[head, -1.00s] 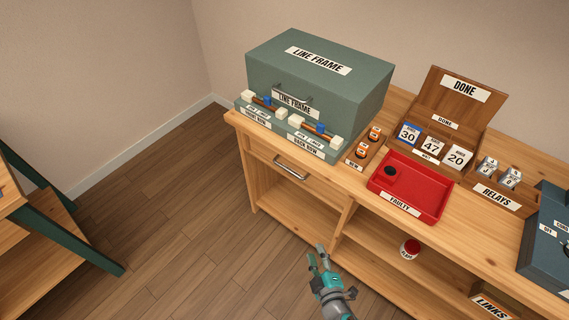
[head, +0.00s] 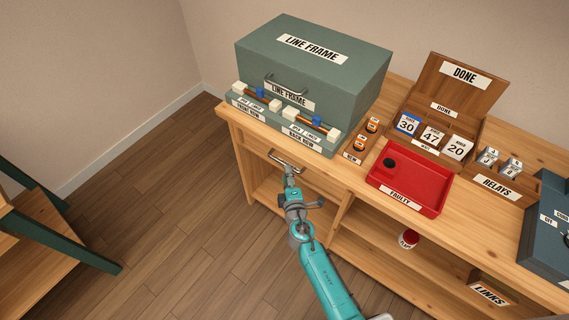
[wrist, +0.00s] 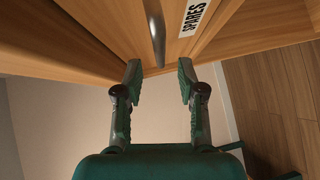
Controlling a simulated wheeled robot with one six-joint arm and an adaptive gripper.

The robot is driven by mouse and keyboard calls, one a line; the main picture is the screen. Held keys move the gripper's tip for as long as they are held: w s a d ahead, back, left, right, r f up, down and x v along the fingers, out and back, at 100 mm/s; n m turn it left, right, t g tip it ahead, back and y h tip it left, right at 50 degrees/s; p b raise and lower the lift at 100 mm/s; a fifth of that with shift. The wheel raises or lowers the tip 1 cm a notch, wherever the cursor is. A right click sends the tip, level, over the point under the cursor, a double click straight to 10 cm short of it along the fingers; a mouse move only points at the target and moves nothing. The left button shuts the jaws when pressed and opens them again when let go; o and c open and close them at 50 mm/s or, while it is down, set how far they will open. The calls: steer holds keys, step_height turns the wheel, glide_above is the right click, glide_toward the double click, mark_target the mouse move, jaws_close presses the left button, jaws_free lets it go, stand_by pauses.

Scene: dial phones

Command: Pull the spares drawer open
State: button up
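The spares drawer (wrist: 221,38) is the wooden front with the SPARES label in the wrist view. Its metal bar handle (wrist: 154,30) lies ahead of my gripper (wrist: 160,82), roughly in line with the gap between the fingers. My gripper is open and empty, its two fingertips apart. In the head view the handle (head: 287,160) shows under the worktop at the left of the bench, and my gripper (head: 289,170) is just in front of it. The drawer looks shut.
Above the drawer, the green line frame box (head: 316,60) stands on the worktop. The red faulty tray (head: 425,196) is to its right. The floor (head: 160,240) left of the bench is clear.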

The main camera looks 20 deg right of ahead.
mark_target(285, 164)
steer(key=shift+w+d+f, duration=0.15)
steer(key=shift+w, duration=0.8)
steer(key=shift+w+d+f, duration=0.15)
steer(key=shift+w, duration=0.85)
steer(key=shift+w+d+f, duration=0.15)
steer(key=shift+w, duration=0.8)
jaws_close()
